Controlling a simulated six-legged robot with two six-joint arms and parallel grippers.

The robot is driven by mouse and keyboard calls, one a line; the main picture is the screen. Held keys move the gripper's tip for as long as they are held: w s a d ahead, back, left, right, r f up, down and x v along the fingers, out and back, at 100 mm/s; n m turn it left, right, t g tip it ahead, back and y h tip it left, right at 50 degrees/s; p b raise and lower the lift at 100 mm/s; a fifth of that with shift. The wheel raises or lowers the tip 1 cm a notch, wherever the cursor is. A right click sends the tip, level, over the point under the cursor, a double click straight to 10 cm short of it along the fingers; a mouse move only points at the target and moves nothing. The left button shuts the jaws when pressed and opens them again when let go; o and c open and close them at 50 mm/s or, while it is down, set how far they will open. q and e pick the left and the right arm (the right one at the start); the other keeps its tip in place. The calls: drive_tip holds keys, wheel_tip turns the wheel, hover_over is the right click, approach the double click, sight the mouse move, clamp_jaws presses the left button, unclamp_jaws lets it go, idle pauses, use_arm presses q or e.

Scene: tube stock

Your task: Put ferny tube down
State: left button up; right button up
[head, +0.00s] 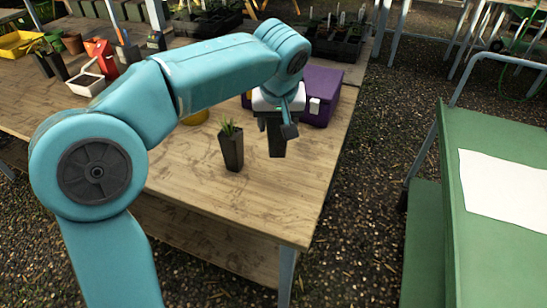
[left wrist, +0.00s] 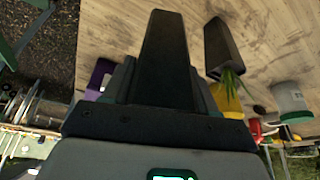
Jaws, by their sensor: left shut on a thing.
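My left gripper (head: 277,112) is shut on a dark, square, tapered tube (head: 277,140), held upright near the table's right part. In the left wrist view this tube (left wrist: 165,55) sits between the fingers. Its plant is hidden by the gripper, so I cannot tell whether it is ferny. I cannot tell whether its base touches the wooden table (head: 285,195). A similar dark tube (head: 232,151) with spiky green leaves stands on the table just left of it, apart from it; it also shows in the left wrist view (left wrist: 220,48). My right gripper is not in view.
A purple box (head: 321,88) stands close behind the gripper. A white tray (head: 86,84), a red item (head: 103,60) and a yellow tray (head: 18,43) lie at the far left. The table's front right is clear. A green cart (head: 492,250) stands beyond a gap to the right.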

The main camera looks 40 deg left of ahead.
sight(276, 152)
use_arm(q)
wheel_tip(276, 152, down, 9)
drive_tip(key=shift+f+b, duration=0.1)
drive_tip(key=shift+b, duration=0.85)
drive_tip(key=shift+f, duration=0.2)
drive_tip(key=shift+r, duration=0.1)
drive_tip(key=shift+f, duration=0.3)
drive_tip(key=o, duration=1.2)
drive_tip(key=shift+r, duration=0.1)
drive_tip(key=shift+c, duration=0.2)
